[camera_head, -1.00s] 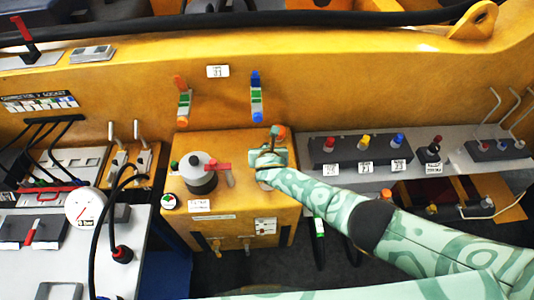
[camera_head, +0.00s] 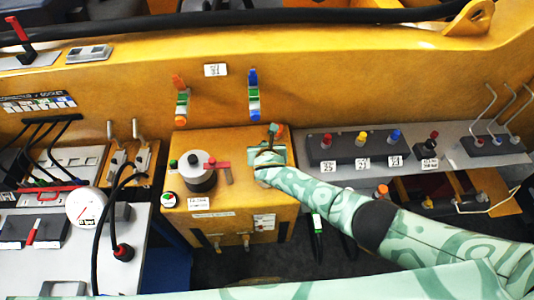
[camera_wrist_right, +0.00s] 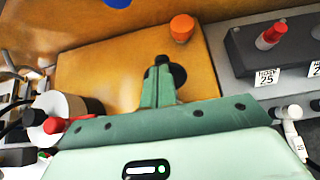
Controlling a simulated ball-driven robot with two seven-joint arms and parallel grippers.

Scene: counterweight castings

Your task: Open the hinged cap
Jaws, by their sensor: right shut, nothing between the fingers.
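My right gripper (camera_head: 272,131) is over the back right part of the yellow box (camera_head: 240,170). In the right wrist view its fingers (camera_wrist_right: 162,62) are together and empty, in front of a dark round piece (camera_wrist_right: 179,75) on the box top. The fingers partly hide that piece. An orange round piece (camera_wrist_right: 182,27) stands just beyond the fingertips, apart from them in the picture; it also shows in the head view (camera_head: 279,133). I cannot tell which of these is the hinged cap, or how far it is open. My left gripper is not in view.
A grey-and-black cylinder with a red handle (camera_head: 199,171) stands on the box's left part. A dark switch block (camera_head: 345,149) with coloured knobs is to the right. A white gauge (camera_head: 86,207) and black cables are to the left. The yellow wall rises behind.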

